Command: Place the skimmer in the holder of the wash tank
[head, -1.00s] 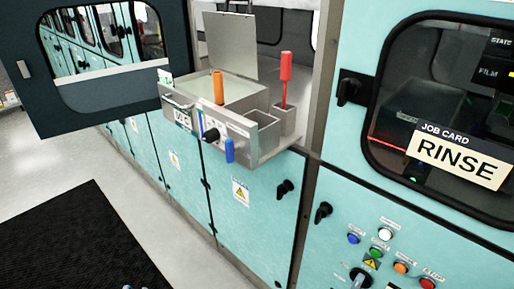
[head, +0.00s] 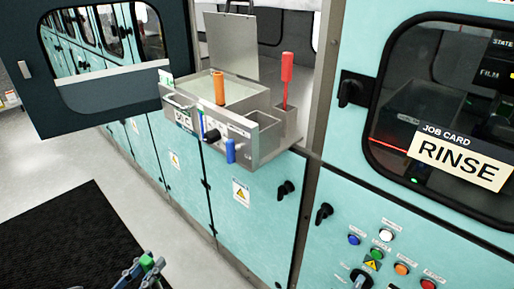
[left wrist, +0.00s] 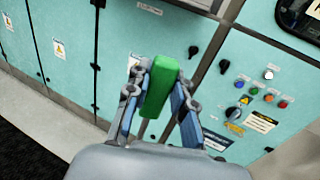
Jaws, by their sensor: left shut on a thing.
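My left gripper (head: 141,270) shows at the bottom edge of the head view, well below and in front of the tank. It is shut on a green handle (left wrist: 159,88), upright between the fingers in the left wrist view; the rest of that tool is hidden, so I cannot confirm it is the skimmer. An open steel tank unit (head: 240,149) juts from the teal cabinet, its lid (head: 232,45) raised. An orange handle (head: 218,88) stands in its main basin. A red handle (head: 287,80) stands in a narrow holder (head: 289,121) at the right. My right gripper is out of view.
A blue handle (head: 230,150) and a black knob (head: 212,136) sit on the unit's front. A dark windowed door (head: 110,110) is at left. A RINSE card (head: 460,157) and a button panel (head: 385,255) are at right.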

